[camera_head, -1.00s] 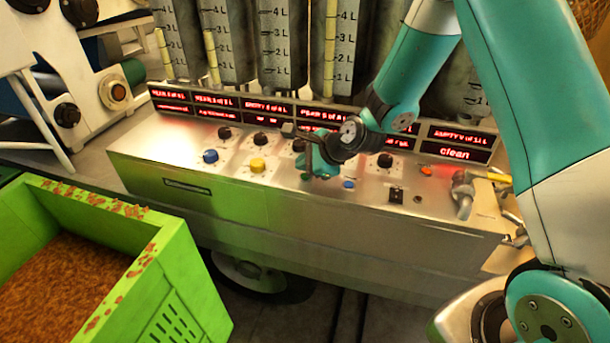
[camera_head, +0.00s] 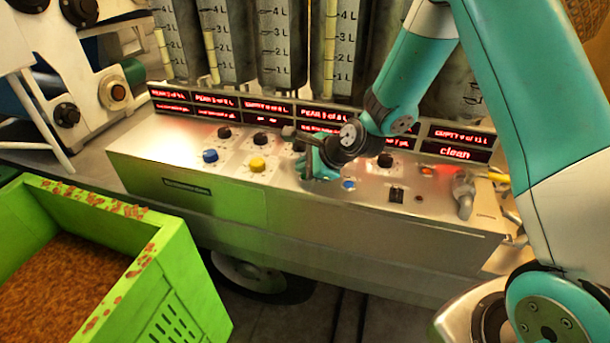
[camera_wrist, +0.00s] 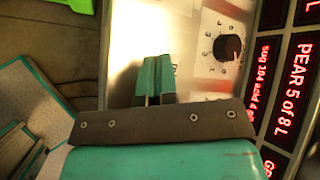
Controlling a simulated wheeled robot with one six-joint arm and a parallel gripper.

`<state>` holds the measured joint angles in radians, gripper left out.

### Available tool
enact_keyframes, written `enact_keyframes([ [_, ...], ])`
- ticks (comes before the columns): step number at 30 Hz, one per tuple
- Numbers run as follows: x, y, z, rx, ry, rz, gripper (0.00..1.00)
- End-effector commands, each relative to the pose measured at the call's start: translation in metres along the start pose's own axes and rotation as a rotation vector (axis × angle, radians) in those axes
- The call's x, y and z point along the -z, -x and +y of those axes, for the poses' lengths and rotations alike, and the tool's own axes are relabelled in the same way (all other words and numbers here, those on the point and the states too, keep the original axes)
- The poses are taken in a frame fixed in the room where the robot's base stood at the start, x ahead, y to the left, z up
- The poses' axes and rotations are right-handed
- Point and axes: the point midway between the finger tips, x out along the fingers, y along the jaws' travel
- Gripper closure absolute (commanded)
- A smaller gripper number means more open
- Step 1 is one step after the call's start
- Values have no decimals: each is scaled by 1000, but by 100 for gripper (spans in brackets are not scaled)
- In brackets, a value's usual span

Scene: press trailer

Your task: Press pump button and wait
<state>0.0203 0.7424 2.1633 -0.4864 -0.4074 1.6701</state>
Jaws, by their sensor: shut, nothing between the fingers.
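The metal control panel (camera_head: 200,187) has a row of coloured buttons under black knobs. A blue button (camera_head: 210,156) and a yellow button (camera_head: 257,164) show left of my gripper, and another blue button (camera_head: 348,184) shows just right of it. My gripper (camera_head: 308,176) is shut and empty, its tips down at the panel face between the yellow and right blue buttons. The spot under the tips is hidden, so I cannot tell which button is there or whether it is pressed. In the wrist view the closed teal fingers (camera_wrist: 154,78) point at the panel beside a black knob (camera_wrist: 229,47).
Red-lit displays (camera_head: 265,110) run along the panel's back, with graduated tanks (camera_head: 281,45) behind. A pipe fitting (camera_head: 464,195) stands at the panel's right end. A green crate (camera_head: 185,285) of brown material stands at front left.

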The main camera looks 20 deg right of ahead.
Motion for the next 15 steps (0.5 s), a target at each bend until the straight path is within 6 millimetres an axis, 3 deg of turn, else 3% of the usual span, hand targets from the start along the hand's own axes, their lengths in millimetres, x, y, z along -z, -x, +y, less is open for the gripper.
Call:
enact_keyframes([
  [15, 3, -4, 3, 0, 0, 0, 100],
])
